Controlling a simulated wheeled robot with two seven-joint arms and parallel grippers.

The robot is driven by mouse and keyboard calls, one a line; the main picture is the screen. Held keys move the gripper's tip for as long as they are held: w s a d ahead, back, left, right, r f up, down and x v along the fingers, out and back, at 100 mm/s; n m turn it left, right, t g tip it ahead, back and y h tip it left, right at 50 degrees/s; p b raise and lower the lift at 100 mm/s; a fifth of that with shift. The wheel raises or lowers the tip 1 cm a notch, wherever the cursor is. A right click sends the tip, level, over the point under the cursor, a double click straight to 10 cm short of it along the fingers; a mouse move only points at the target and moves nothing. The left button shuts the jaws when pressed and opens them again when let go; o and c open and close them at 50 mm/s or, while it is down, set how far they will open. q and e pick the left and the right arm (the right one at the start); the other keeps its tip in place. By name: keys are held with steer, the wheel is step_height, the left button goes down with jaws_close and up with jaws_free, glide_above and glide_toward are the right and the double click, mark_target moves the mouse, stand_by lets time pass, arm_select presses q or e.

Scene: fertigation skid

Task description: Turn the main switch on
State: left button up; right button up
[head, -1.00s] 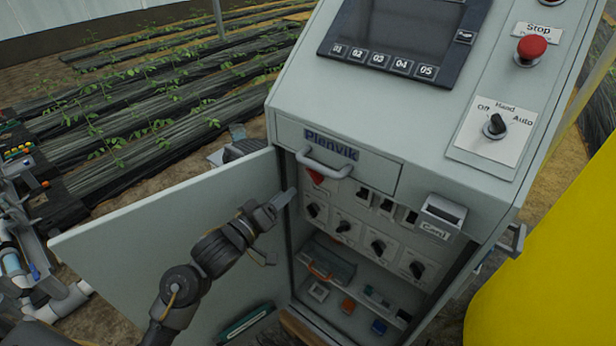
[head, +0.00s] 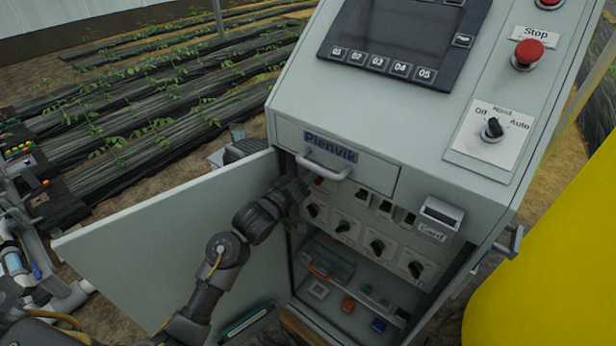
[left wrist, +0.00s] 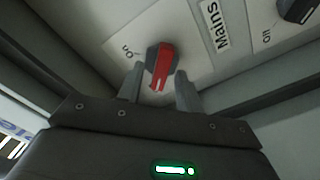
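The main switch (left wrist: 160,68) is a dark knob with a red pointer bar, on a white plate marked "Mains". In the left wrist view the bar runs roughly up and down, and "on" is printed to its left; any "off" mark for it is hidden. In the head view my gripper mostly covers the switch. My left gripper (left wrist: 158,90) is open, with one fingertip on each side of the knob. I cannot tell whether they touch it. My right gripper is not in view.
The open cabinet door (head: 150,235) stands left of my left arm. The drawer handle (head: 323,166) juts out just above the gripper. Several black rotary knobs (head: 343,227) sit to the right on the same panel. A shelf (head: 345,318) with small parts lies below.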

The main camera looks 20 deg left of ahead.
arm_select(q)
jaws_close()
steer(key=shift+m, duration=0.3)
steer(key=m+p, duration=0.1)
steer(key=m, duration=0.4)
steer(key=m+p, duration=0.1)
steer(key=m, duration=0.5)
steer(key=d+m+p, duration=0.1)
steer(key=m, duration=0.5)
steer(key=shift+s+r+p, duration=0.1)
steer(key=shift+s+p, duration=0.1)
steer(key=shift+p, duration=0.15)
steer(key=shift+m, duration=0.3)
